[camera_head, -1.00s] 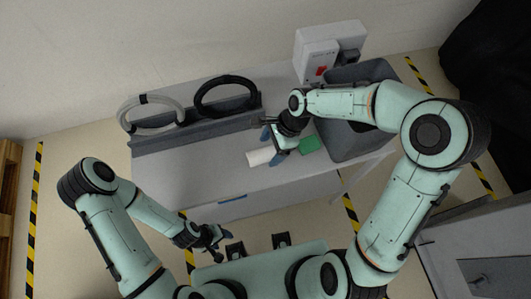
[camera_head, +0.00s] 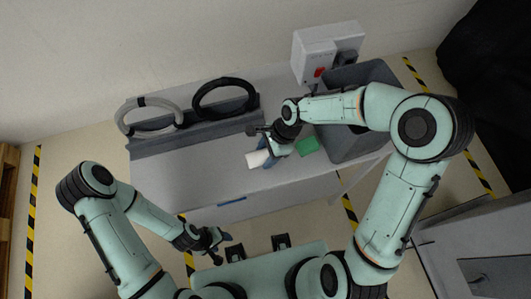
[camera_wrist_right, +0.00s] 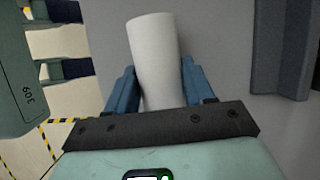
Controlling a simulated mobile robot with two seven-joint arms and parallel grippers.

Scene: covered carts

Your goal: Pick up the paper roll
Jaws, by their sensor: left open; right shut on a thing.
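The white paper roll (camera_head: 257,159) is over the grey cart top (camera_head: 205,165), left of a green block. My right gripper (camera_head: 270,152) is shut on the roll. In the right wrist view the roll (camera_wrist_right: 156,60) stands between the two blue fingers (camera_wrist_right: 158,90), which touch its sides. I cannot tell whether the roll is clear of the cart top. My left gripper (camera_head: 222,243) is open and empty, low in front of the cart.
The green block (camera_head: 307,146) lies right of my right gripper. A grey bin (camera_head: 352,135) and a white box with a red switch (camera_head: 322,55) stand at the right. A black coil (camera_head: 224,97) and a grey coil (camera_head: 148,116) sit in a rack at the back.

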